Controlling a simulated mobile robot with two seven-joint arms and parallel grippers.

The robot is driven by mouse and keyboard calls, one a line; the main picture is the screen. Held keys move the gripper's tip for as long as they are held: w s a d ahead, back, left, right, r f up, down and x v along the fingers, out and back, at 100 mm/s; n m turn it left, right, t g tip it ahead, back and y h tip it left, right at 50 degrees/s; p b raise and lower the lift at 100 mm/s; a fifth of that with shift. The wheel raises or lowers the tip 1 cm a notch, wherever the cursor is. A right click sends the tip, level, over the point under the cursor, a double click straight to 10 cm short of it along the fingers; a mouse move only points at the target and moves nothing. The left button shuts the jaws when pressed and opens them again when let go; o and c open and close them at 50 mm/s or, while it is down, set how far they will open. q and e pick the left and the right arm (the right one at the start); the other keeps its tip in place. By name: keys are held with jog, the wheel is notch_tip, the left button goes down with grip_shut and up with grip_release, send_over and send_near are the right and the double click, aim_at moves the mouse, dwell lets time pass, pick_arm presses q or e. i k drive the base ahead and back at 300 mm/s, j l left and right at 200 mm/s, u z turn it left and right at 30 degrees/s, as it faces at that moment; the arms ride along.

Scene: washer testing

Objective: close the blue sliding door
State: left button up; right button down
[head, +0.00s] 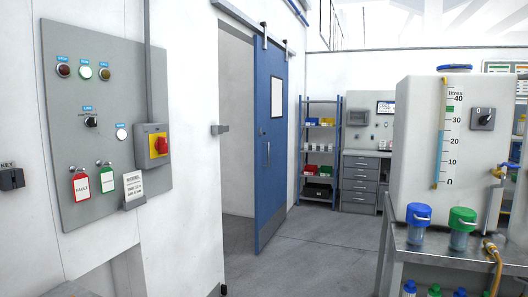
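The blue sliding door (272,130) hangs from an overhead rail (250,22) in the middle of the head view. It stands to the right of the doorway (238,125), which is open and shows a pale wall inside. The door has a small window (278,97) and a vertical metal handle (267,153). A grey bracket (220,129) sits on the left edge of the doorway. Neither of my grippers shows in the view.
A grey control panel (105,60) is on the wall at the left. A water tank (420,130) stands on a metal bench (440,252) at the right. Blue shelving (320,130) and grey drawers (361,180) are at the back. The floor (310,250) before the doorway is clear.

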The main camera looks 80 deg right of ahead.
aim_at(271, 64)
jog(key=z, duration=2.75)
jog(key=i+l+z, duration=0.15)
jog(key=i, duration=0.2)
jog(key=i+z, duration=0.15)
jog(key=i, duration=0.2)
jog(key=i+u, duration=0.15)
jog(key=i, duration=0.35)
jog(key=i+l+u, duration=0.1)
jog(key=i, duration=0.4)
jog(key=i+l+u, duration=0.15)
jog(key=i, duration=0.3)
jog(key=i+u, duration=0.1)
jog(key=i, duration=1.45)
jog(key=i+z, duration=0.4)
jog(key=i, duration=0.3)
jog(key=i+j+z, duration=0.15)
jog(key=i+z, duration=0.2)
jog(key=i, duration=0.4)
jog(key=i+l+u, duration=0.2)
jog(key=i, duration=0.25)
jog(key=i+u, duration=0.15)
jog(key=i, duration=0.35)
jog(key=i+l+u, duration=0.2)
jog(key=i, duration=0.25)
jog(key=i+l+u, duration=0.3)
jog(key=u, duration=0.2)
jog(key=i+l+u, duration=0.5)
jog(key=k+j, duration=0.05)
jog(key=k, duration=0.05)
